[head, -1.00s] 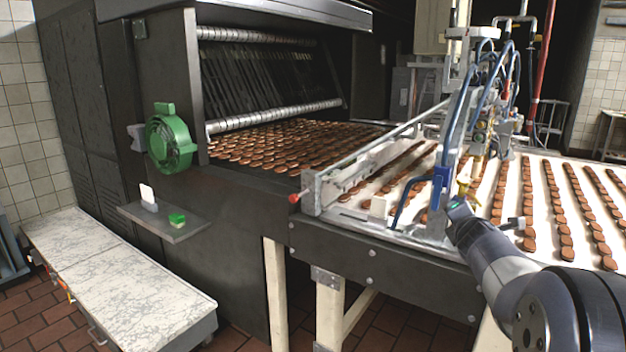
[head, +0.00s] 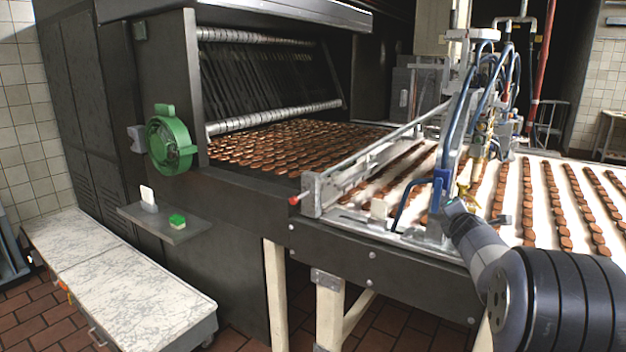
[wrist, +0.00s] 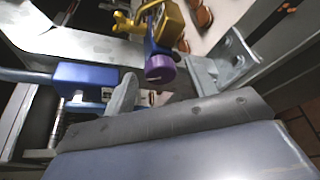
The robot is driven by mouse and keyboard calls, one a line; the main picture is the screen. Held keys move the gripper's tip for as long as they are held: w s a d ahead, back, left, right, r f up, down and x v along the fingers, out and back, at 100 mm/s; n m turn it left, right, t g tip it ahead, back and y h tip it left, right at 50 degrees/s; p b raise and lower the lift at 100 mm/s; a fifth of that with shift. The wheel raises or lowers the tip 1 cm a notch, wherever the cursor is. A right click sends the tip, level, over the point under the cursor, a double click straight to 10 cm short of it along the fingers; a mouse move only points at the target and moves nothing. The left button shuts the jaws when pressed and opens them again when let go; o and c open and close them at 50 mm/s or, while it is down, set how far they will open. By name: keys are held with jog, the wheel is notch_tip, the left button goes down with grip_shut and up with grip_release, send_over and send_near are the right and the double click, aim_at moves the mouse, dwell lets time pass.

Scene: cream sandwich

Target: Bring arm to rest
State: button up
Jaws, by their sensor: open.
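My gripper (head: 455,208) is at the far end of my arm, beside the depositing machine (head: 470,130) in the head view. It is small there, and its fingers are partly hidden. It is open, and nothing shows held in it. A blue valve block (head: 440,180) and a brass-coloured fitting (head: 463,191) are close to it. In the wrist view the blue block (wrist: 92,76) and a yellow fitting (wrist: 165,25) with a purple knob (wrist: 160,69) lie just ahead. I cannot tell whether the gripper touches any of them.
Rows of brown biscuits (head: 560,215) lie on a white conveyor (head: 541,200) behind my arm. An oven with a green wheel (head: 168,142) is at the left. A small shelf (head: 180,231) and a marble-topped bench (head: 130,290) stand in front of it. Blue hoses (head: 485,85) hang above.

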jog(key=m+t+h, duration=0.1)
jog(key=m, duration=0.5)
jog(key=f+m+t+h+b, duration=0.1)
jog(key=m+t, duration=0.1)
jog(key=m, duration=0.5)
jog(key=m+t+h+b, duration=0.1)
jog(key=m+t+h, duration=0.1)
jog(key=m, duration=0.4)
jog(key=shift+s+a+f+m, duration=0.1)
jog(key=shift+f+m, duration=0.15)
jog(key=shift+m, duration=0.05)
